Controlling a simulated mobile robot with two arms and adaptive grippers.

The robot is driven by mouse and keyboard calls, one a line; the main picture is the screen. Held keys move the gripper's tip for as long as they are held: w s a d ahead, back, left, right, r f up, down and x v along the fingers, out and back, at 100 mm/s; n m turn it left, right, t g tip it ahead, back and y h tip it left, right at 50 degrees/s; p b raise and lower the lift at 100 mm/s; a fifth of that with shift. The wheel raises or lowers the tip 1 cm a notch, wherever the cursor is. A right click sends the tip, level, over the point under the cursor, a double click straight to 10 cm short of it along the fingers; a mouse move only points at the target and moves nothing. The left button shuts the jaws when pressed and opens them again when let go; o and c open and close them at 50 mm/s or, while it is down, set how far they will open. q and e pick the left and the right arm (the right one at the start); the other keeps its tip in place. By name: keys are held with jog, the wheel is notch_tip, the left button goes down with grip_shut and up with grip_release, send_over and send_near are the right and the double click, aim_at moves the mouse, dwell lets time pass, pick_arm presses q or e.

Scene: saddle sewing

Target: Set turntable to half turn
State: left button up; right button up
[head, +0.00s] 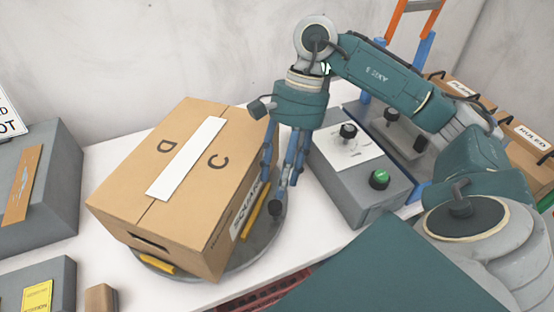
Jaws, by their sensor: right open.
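The turntable (262,244) is a round grey disc on the white table, with yellow blocks on it. A closed cardboard box (205,185) sits on it, turned at an angle, with a white strip and the letters D and C on top. A label on its right side is partly hidden. My right gripper (279,195) points down beside the box's right side, over the turntable's right part. It is open, with no object seen between its fingers. Whether its fingers touch the box or disc I cannot tell. My left gripper is out of view.
A grey control box (352,190) with a black knob (348,131) and a green button (379,179) stands right of the turntable. Grey blocks (60,170) stand at the left. A small brown block (101,298) lies at the front. Cardboard boxes (515,150) stand at the far right.

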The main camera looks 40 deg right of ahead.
jog(key=v, duration=0.6)
jog(key=shift+r, duration=0.25)
jog(key=shift+w, duration=0.1)
